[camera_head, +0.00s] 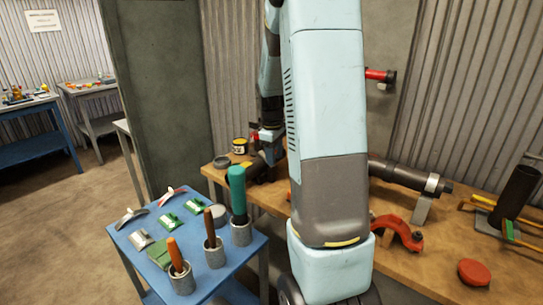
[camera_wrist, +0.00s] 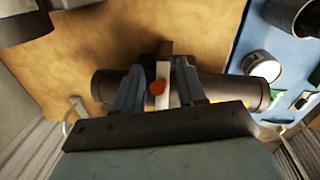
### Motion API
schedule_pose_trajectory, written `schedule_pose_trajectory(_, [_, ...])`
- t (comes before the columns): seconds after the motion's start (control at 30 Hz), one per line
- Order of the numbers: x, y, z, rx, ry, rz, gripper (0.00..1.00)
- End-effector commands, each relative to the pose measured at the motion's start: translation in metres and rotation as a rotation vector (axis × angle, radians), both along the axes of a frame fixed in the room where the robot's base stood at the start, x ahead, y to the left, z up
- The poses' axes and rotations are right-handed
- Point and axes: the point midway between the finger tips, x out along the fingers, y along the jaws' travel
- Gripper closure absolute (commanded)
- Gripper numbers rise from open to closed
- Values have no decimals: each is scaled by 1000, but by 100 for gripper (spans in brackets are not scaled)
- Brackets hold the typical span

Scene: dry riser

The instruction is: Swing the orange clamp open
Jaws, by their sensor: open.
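In the wrist view my gripper (camera_wrist: 160,75) is open, with its two fingers apart over a dark pipe (camera_wrist: 235,92). A small orange part (camera_wrist: 158,88) shows between the fingers, beside a pale strip that crosses the pipe. I cannot tell whether this part belongs to the clamp or whether a finger touches it. In the head view an orange-red curved clamp piece (camera_head: 398,232) lies on the wooden bench (camera_head: 440,255), right of my arm. My arm hides the middle of the bench, and the gripper is small and partly hidden there.
A blue table (camera_head: 125,245) at front left holds green-marked parts (camera_head: 170,220) and pots with brushes (camera_head: 240,230). On the bench, a long pipe (camera_head: 395,173) rests on a support, with a red disc (camera_head: 474,271) and a dark cylinder (camera_head: 515,195) at the right.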

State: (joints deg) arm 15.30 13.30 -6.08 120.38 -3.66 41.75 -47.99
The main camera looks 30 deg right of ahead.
Motion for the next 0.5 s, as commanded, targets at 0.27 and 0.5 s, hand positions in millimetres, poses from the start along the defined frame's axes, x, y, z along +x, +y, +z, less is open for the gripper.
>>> schedule_pose_trajectory(0.27, [0, 0, 0, 0, 0, 0, 83])
schedule_pose_trajectory(0.5, [0, 1, 0, 0, 1, 1, 100])
